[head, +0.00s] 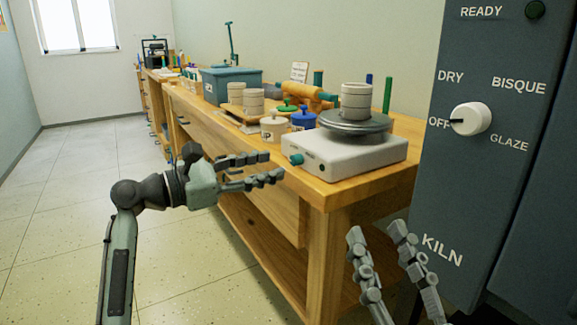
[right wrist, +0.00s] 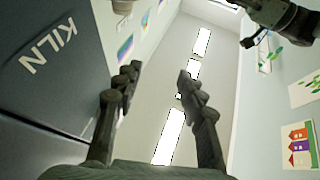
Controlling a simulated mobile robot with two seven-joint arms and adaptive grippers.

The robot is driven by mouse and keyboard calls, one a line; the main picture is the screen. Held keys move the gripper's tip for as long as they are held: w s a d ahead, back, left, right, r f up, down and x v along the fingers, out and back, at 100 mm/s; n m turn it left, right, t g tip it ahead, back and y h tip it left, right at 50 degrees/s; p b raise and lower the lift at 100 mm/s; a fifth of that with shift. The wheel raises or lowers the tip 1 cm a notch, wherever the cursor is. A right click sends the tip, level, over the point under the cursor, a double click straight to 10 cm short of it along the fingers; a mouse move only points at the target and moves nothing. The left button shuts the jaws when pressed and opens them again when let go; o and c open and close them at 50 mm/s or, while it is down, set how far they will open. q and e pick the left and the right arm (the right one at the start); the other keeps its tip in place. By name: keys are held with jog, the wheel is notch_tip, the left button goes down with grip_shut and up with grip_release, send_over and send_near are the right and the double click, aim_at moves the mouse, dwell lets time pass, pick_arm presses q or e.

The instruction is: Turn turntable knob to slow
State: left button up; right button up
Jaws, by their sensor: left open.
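The turntable (head: 352,152) is a white box with a round grey wheel head, standing on the near end of the wooden bench in the head view. A teal knob (head: 296,159) sits on its front-left face. I cannot read its setting. My left gripper (head: 279,168) is open, with its fingers pointing right at the knob and their tips just left of it. I see nothing between the fingers. My right gripper (head: 377,232) is low in front of the kiln panel, fingers up, apart and empty. In the right wrist view the right gripper (right wrist: 160,72) also shows open.
A pale stacked cylinder (head: 356,101) stands on the wheel head. Lidded jars (head: 273,128) and a blue-grey bin (head: 231,84) stand behind on the bench (head: 372,179). The kiln panel (head: 473,185) with its white dial (head: 474,118) rises at the right. The floor at left is clear.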

aim_at(292, 160)
pick_arm(q)
jog(key=x, duration=0.5)
jog(key=shift+c, duration=0.3)
grip_shut()
